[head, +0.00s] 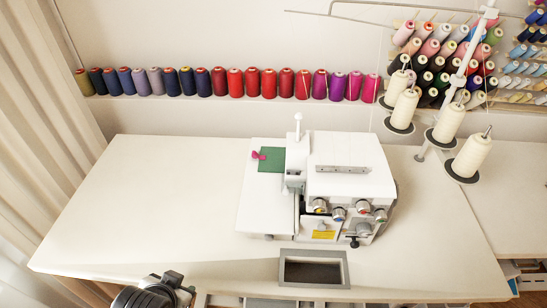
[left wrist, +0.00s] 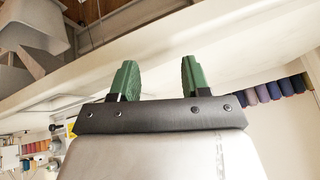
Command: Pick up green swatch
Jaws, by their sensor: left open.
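The green swatch (head: 270,160) lies flat on the left part of the white sewing machine (head: 345,175), against its upright body. A small magenta piece (head: 258,154) sits at the swatch's upper left edge. In the left wrist view my left gripper (left wrist: 158,80) has two green fingers spread apart with nothing between them. In the head view only a dark part of an arm shows at the bottom edge, far below and left of the swatch. My right gripper is not in view.
The white table (head: 150,200) is clear left of the machine. Cream thread cones (head: 469,156) stand on a rack at the right. A row of colored spools (head: 236,83) lines the wall shelf. A beige curtain (head: 45,120) hangs at the left.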

